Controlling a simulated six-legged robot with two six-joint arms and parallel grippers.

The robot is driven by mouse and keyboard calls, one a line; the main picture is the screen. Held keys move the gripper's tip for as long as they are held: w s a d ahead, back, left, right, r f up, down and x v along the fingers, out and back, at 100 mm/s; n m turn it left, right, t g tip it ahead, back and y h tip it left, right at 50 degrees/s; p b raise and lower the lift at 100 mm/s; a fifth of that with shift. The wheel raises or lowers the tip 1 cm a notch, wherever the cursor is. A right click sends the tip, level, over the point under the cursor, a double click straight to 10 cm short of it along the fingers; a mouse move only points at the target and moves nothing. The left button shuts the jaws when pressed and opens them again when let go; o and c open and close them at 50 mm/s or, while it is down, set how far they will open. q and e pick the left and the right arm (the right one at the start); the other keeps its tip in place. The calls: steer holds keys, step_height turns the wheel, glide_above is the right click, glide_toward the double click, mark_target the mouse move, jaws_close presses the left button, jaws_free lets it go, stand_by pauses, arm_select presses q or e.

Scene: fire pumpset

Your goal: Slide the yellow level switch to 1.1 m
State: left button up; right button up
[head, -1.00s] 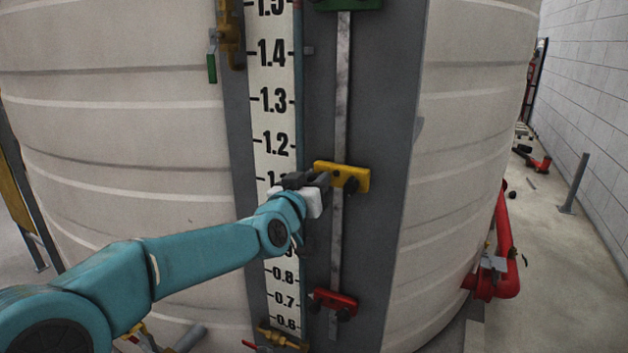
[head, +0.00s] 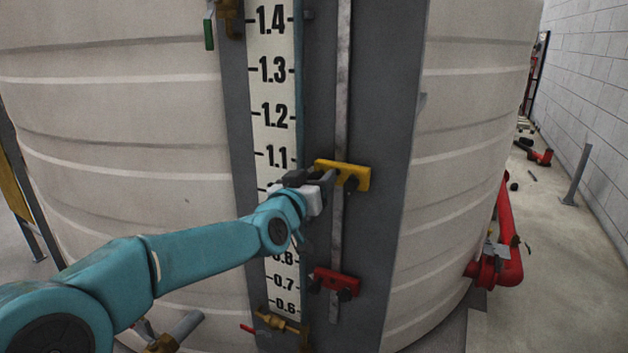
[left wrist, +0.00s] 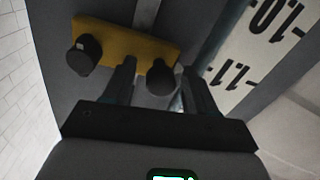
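The yellow level switch (head: 343,175) is a yellow bar with dark knobs, crossing the grey vertical rail (head: 337,228). It is roughly level with the 1.1 mark on the white scale (head: 277,155). In the left wrist view, the yellow level switch (left wrist: 115,38) shows two dark knobs, and the scale (left wrist: 225,72) shows upside down beside it. My left gripper (head: 325,180) reaches in from the left. In the wrist view its fingers (left wrist: 158,85) stand on both sides of one knob, and it seems shut on the switch. My right gripper is not in view.
A red switch (head: 336,281) sits lower on the same rail. The rail and scale are on a large pale ribbed tank (head: 130,150). Brass valves (head: 280,320) sit by the scale. A red pipe (head: 506,235) and grey post (head: 577,175) stand to the right.

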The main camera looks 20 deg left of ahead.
arm_select(q)
steer(key=shift+s, duration=0.1)
steer(key=s+b, duration=0.1)
steer(key=s, duration=1.5)
steer(key=shift+d, duration=0.15)
